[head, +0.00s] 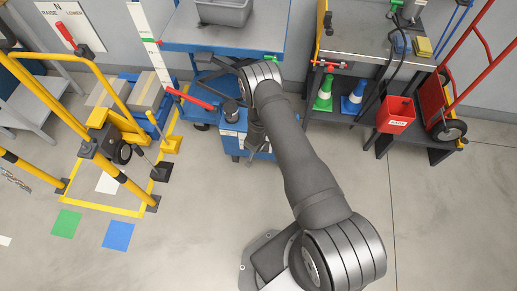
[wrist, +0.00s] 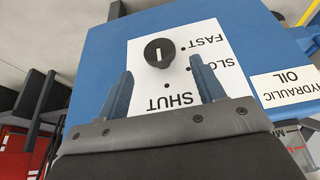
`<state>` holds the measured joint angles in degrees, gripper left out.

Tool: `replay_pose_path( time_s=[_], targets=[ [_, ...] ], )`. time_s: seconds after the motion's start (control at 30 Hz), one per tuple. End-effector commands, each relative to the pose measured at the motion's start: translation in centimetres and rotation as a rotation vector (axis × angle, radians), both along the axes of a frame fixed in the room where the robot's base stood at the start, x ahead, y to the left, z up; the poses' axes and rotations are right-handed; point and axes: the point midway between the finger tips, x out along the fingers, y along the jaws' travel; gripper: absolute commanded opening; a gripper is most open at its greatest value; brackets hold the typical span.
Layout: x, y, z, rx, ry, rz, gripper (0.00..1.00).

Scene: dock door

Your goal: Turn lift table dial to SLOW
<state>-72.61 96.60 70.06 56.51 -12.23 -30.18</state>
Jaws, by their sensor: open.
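The dial (wrist: 160,52) is a round black knob with a short white line, on a white plate (wrist: 137,60) fixed to a blue housing (wrist: 90,65) in the wrist view. The plate reads FAST, a partly covered SLOW, and SHUT, upside down, with small dots beside the knob. The white line runs roughly up-down in the picture; which mark it indicates I cannot tell. My gripper (wrist: 161,65) is open, its two fingers apart on either side just below the knob, seemingly not touching it. In the head view my arm mostly hides the gripper near the blue lift table (head: 185,47).
A hydraulic oil label (wrist: 285,86) is right of the plate. In the head view, a red lever (head: 193,98) is left of the blue unit. A dark bench (head: 350,45) with cones and a red bin (head: 396,114) stands right. Yellow rails (head: 70,120) stand left.

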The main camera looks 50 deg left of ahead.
Motion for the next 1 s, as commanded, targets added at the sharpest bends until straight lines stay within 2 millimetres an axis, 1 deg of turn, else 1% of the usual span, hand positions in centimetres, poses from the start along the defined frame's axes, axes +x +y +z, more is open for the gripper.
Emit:
replay_pose_path(
  time_s=[0.03, 0.1, 0.3, 0.5, 0.77, 0.8, 0.87, 1.0],
  targets=[
    [0.2, 0.2, -0.9, 0.000, 0.001, -0.002, 0.62],
    [0.5, 0.5, -1.9, 0.001, 0.001, -0.003, 0.62],
    [1.2, 1.1, -3.8, 0.001, -0.001, -0.003, 0.62],
    [1.4, 1.4, -4.6, 0.001, 0.000, -0.001, 0.62],
    [1.4, 1.4, -4.6, 0.001, 0.000, -0.001, 0.62],
    [1.4, 1.4, -4.6, 0.001, 0.000, -0.001, 0.58],
    [1.4, 1.4, -4.6, 0.001, 0.000, -0.001, 0.47],
    [1.4, 1.4, -4.6, 0.001, 0.000, -0.001, 0.19]
  ],
)
